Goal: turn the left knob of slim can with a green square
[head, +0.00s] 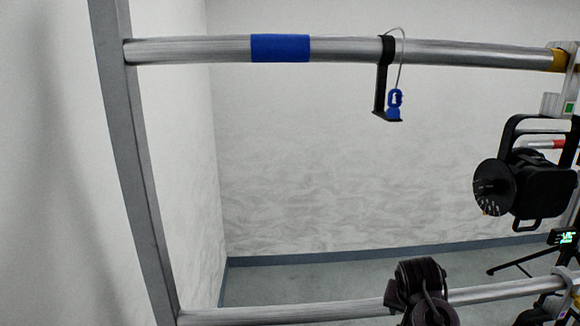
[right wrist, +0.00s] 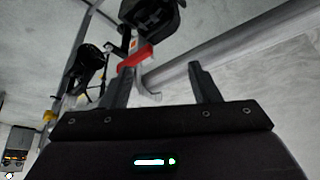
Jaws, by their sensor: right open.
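A black can (head: 545,185) hangs in a black yoke at the right of the head view, with a round dark disc (head: 492,187) on its left side. A small green square (head: 569,107) shows on the light bracket just above it. I cannot tell for sure which part is the left knob. My right gripper (right wrist: 161,88) shows in the right wrist view, its two fingers apart and nothing between them. Black lamp-like bodies show beyond it, at the top (right wrist: 155,15) and left (right wrist: 88,65); I cannot tell whether either is the same can. My left gripper is not in view.
An upper pipe (head: 190,49) with a blue band (head: 280,48) crosses the head view. A black hook (head: 381,80) with a blue tag hangs from it. A dark coiled bundle (head: 422,285) sits on the lower pipe (head: 270,313). The space between the pipes is open.

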